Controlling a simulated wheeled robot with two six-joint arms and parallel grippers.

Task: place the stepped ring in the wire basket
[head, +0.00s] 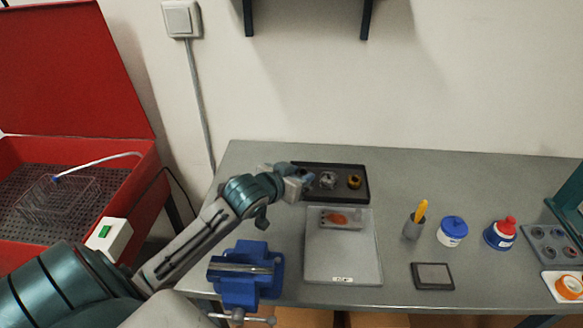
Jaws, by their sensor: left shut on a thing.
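The wire basket (58,203) sits inside the red tub at the left and looks empty. My left gripper (308,177) is over the left part of the black tray at the back of the bench. It is shut on a small grey part, which I take to be the stepped ring; the fingers hide most of it and its shape is not clear. My right gripper is out of view.
The black tray (366,190) holds a silvery part (328,181) and a brass-coloured ring (354,181). A blue vise (240,284) stands at the bench's front left beside a grey plate (343,262). The red tub (140,178) has a raised lid. Bottles stand right.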

